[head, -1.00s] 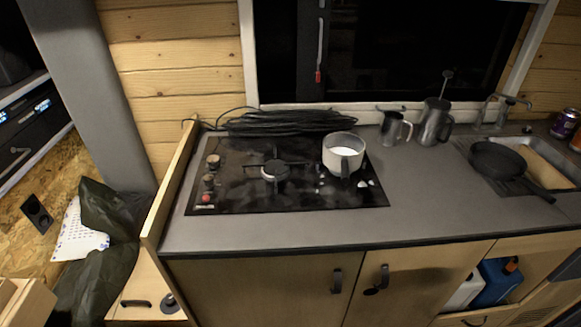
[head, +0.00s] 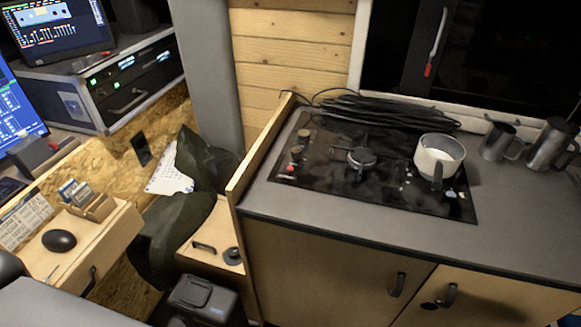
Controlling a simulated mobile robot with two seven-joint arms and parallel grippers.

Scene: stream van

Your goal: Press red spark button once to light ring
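The black hob (head: 375,176) is set into the grey counter in the head view. The red spark button (head: 291,169) sits at its left front corner, with two dark knobs (head: 298,152) behind it. The burner ring (head: 361,157) is left of the hob's middle, and no flame shows on it. A white pot (head: 439,156) with pale contents stands at the right of the hob. Neither of my grippers is in view.
A raised wooden side panel (head: 262,150) borders the counter's left end. A coiled black cable (head: 385,110) lies behind the hob. Metal jugs (head: 549,143) stand at the right. A desk with a black mouse (head: 59,240) and screens is at the left. The front counter strip is clear.

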